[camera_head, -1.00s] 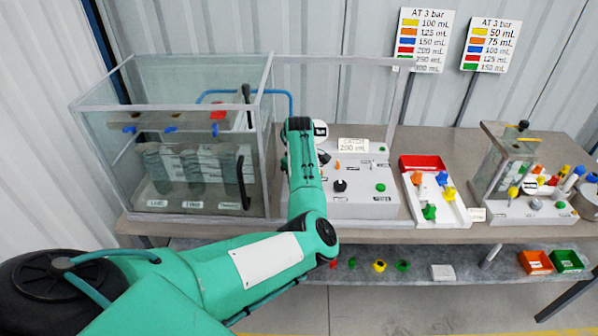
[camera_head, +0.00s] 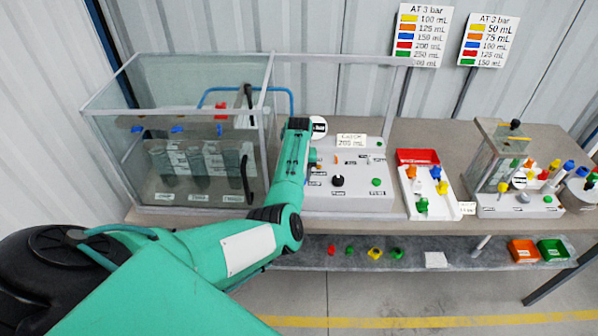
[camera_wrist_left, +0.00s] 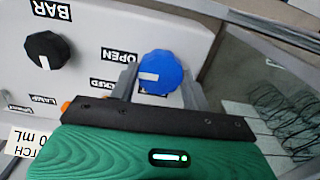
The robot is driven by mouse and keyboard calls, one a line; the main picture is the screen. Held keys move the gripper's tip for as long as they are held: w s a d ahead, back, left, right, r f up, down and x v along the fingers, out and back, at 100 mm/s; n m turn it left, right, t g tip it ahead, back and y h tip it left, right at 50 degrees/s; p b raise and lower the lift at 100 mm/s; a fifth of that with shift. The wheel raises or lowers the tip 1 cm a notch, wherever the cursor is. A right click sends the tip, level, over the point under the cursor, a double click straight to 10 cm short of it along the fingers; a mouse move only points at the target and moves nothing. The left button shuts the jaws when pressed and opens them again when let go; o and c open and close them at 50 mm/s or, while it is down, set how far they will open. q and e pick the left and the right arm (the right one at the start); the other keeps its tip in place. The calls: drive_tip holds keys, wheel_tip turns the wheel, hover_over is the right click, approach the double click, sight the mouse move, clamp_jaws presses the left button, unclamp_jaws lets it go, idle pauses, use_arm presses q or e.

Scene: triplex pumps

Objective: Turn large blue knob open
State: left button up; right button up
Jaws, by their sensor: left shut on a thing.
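The large blue knob (camera_wrist_left: 160,73) is on a white panel in the left wrist view, with a white mark on its face pointing left. The label "OPEN" (camera_wrist_left: 119,55) is at its upper left, and a partly hidden label ending in "CKED" (camera_wrist_left: 103,83) is lower. My left gripper (camera_wrist_left: 161,80) is shut on the knob, one grey finger on each side. In the head view my left arm reaches the left part of the white control panel (camera_head: 350,200) and hides the knob and fingers. My right gripper is not in view.
A black knob (camera_wrist_left: 45,49) is on the same panel. A glass tank (camera_head: 185,100) stands left of my arm. A white tray (camera_head: 440,208) of coloured parts and another pump unit (camera_head: 520,207) stand to the right. A lower shelf (camera_head: 330,256) holds small parts.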

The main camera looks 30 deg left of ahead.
use_arm(q)
drive_tip(key=shift+m, duration=0.3)
idle(0.4)
drive_tip(key=o, duration=1)
drive_tip(key=shift+r+b, duration=2.05)
drive_tip(key=shift+r, duration=4.9)
